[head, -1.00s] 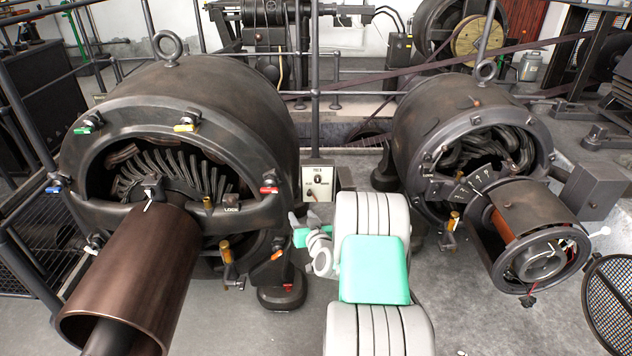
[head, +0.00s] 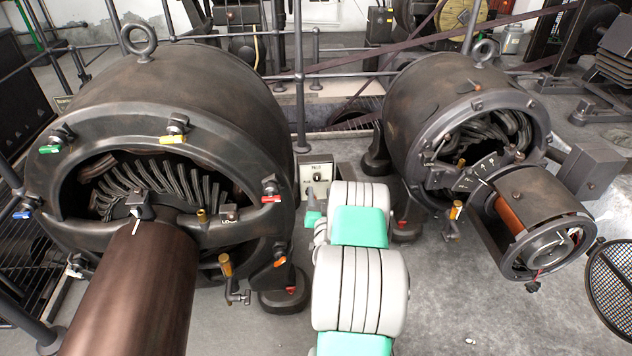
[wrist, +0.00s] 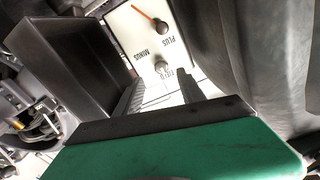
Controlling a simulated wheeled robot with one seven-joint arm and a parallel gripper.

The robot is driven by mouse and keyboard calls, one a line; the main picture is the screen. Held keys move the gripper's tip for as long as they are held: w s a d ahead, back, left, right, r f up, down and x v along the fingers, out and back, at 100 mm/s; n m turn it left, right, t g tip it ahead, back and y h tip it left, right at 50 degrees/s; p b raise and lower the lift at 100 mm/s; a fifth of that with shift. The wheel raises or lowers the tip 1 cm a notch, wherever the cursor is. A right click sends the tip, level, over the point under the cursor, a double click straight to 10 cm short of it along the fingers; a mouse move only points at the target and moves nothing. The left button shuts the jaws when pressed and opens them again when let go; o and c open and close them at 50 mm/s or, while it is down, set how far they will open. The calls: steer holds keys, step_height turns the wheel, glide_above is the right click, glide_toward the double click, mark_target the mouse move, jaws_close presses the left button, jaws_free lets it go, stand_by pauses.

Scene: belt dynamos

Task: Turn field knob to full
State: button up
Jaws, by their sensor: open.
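The field knob (head: 318,177) is a small round knob on a pale panel (head: 306,182) between the two dynamos in the head view. The wrist view shows the panel upside down, with "PLUS", "MINUS" and what reads as "FIELD". There the knob (wrist: 162,66) is grey and round beside the "FIELD" lettering; its setting cannot be made out. My gripper (wrist: 160,92) is open, its two dark jaws pointing at the panel with the knob between their lines, beyond the tips. No contact shows. In the head view my gripper (head: 314,217) is small and partly hidden by my arm, below the panel.
A second control with an orange pointer (wrist: 146,15) sits on the panel near "PLUS". The large left dynamo (head: 190,90) and smaller right dynamo (head: 440,85) flank my arm closely. A railing post (head: 300,90) stands behind the panel. Floor (head: 450,300) is open at lower right.

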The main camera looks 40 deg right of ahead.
mark_target(317, 179)
steer(key=x, duration=0.4)
steer(key=shift+w+f, duration=0.1)
steer(key=shift+w, duration=0.3)
steer(key=shift+w+d, duration=0.25)
steer(key=shift+d, duration=0.05)
jaws_close()
